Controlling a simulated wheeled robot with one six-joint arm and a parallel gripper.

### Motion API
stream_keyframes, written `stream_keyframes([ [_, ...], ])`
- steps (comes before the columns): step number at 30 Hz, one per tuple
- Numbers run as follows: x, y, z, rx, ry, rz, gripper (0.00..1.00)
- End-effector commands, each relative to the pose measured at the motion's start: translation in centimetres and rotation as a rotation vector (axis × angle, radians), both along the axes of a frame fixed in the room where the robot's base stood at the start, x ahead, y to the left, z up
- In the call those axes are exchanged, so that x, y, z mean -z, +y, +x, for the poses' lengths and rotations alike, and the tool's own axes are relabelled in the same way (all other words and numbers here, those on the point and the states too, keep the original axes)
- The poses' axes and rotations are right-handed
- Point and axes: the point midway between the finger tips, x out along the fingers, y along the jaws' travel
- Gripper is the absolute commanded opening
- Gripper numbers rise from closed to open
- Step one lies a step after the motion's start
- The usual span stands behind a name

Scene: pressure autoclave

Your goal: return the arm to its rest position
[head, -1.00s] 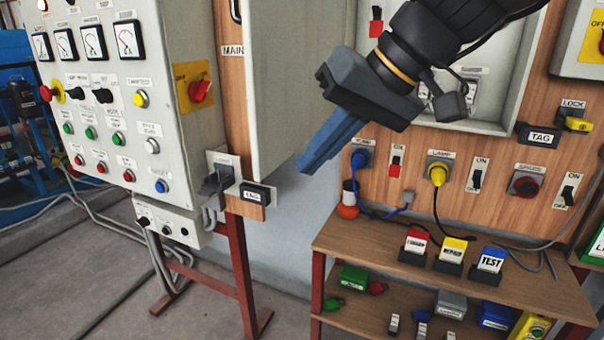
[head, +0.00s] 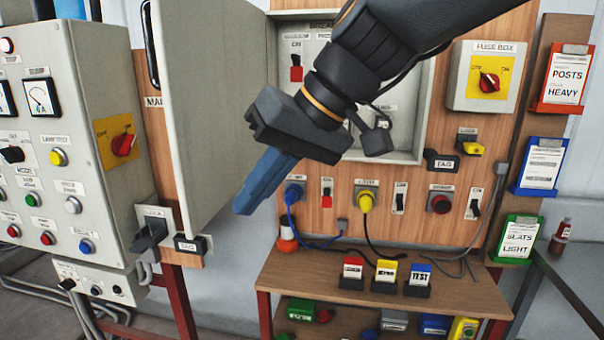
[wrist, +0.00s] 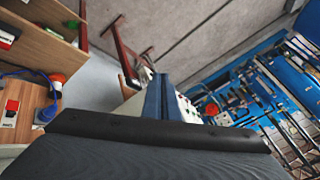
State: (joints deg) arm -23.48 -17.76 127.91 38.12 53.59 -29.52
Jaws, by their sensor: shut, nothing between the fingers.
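My gripper (head: 240,208) is at the end of my dark arm, which comes in from the top of the head view. Its blue fingers are together with nothing between them and point down and to the left. They hang in front of the open grey cabinet door (head: 215,100), left of the blue plug (head: 293,194). In the wrist view the shut blue fingers (wrist: 162,80) point away from the camera. I cannot tell the gap between fingers and door.
The grey control panel (head: 80,130) stands at the left. A wooden bench (head: 440,290) with red, yellow and blue cards is below right. The fuse box (head: 487,75) and card holders are at the right. A blue rack (wrist: 270,90) shows in the wrist view.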

Motion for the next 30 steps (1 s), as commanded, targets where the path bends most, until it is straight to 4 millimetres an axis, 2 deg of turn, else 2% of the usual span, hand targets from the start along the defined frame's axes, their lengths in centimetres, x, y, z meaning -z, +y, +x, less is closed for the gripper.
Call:
stream_keyframes([
  [17, 2.5, 1.1, 1.2, -0.001, 0.001, 0.0, 0.0],
  [30, 7.6, 4.4, 4.2, -0.001, 0.004, -0.001, 0.0],
])
